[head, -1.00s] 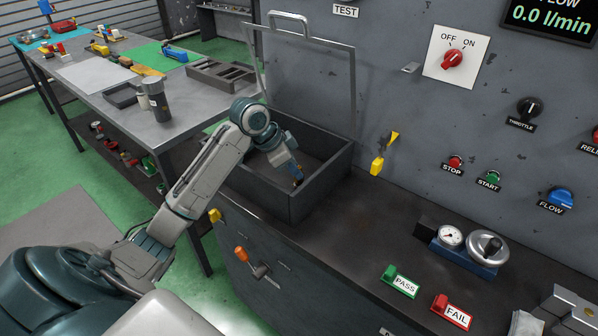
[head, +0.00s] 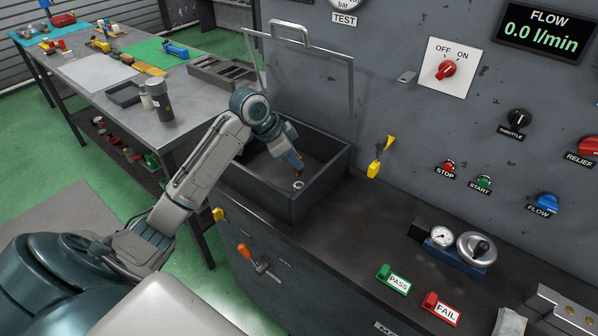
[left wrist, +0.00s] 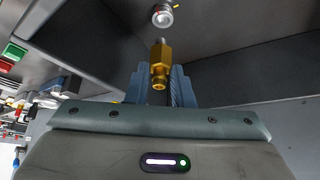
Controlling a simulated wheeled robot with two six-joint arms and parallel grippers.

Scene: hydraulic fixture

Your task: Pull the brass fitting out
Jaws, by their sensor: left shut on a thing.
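My left gripper (head: 296,163) reaches down into the open dark box on the bench. In the left wrist view its blue fingers (left wrist: 160,88) are shut on the brass fitting (left wrist: 160,65), a gold hex piece with a thin grey stem at its far end. A round silver port (left wrist: 162,15) lies beyond the stem, with a visible gap between them. The port also shows as a pale ring (head: 298,184) on the box floor, just below the gripper. In the head view the fitting is mostly hidden by the fingers. My right gripper is not in view.
The box (head: 322,185) has low walls around my gripper, and its framed clear lid (head: 310,85) stands open behind. A yellow-handled valve (head: 376,165) is on the wall to the right. A gauge block (head: 455,246) and PASS and FAIL blocks stand on the bench.

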